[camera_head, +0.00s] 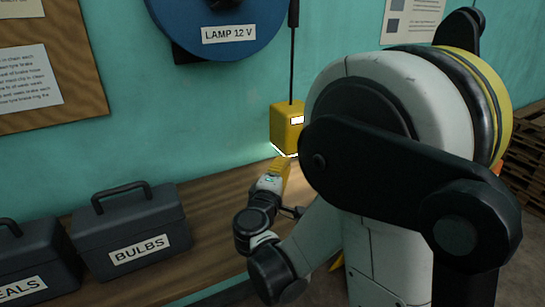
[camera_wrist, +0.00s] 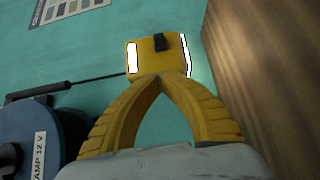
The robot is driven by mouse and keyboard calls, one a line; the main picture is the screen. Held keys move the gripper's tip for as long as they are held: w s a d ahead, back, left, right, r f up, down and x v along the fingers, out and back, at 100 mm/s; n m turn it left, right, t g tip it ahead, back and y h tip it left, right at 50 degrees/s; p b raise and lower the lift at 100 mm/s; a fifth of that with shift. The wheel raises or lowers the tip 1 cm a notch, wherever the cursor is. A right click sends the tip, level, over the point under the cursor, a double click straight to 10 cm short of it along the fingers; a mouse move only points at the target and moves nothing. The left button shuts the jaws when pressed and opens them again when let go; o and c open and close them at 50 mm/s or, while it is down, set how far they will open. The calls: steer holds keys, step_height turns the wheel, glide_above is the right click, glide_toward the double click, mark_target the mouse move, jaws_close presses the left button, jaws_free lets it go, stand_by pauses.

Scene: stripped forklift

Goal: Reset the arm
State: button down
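My gripper (camera_wrist: 160,77) has yellow ribbed fingers. Their tips meet in the wrist view, with an empty arch behind them, so it looks shut with nothing seen between the fingers. In the head view my gripper (camera_head: 281,163) is small, just below a yellow box lamp (camera_head: 285,127) and above the wooden bench. The lamp hangs on a straight dark cord, its underside glowing. In the wrist view the lamp (camera_wrist: 146,60) lies just beyond the fingertips; I cannot tell whether they touch. My white and black arm fills the head view's right half.
A blue reel (camera_head: 220,18) labelled LAMP 12 V is on the teal wall. A dark BULBS box (camera_head: 128,228) and a second dark toolbox (camera_head: 30,262) stand on the wooden bench (camera_head: 222,205). Wooden pallets (camera_head: 526,150) are stacked at the far right.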

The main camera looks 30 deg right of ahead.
steer(key=s+a+f+m+g+y, duration=0.2)
steer(key=s+a+y, duration=0.4)
steer(key=s, duration=0.4)
steer(key=s+a+f+m+g+y, duration=0.3)
steer(key=s+a+m+y, duration=0.3)
steer(key=s, duration=0.5)
steer(key=shift+a+m+g, duration=0.5)
steer(key=shift+a+m, duration=0.15)
steer(key=shift+m, duration=0.05)
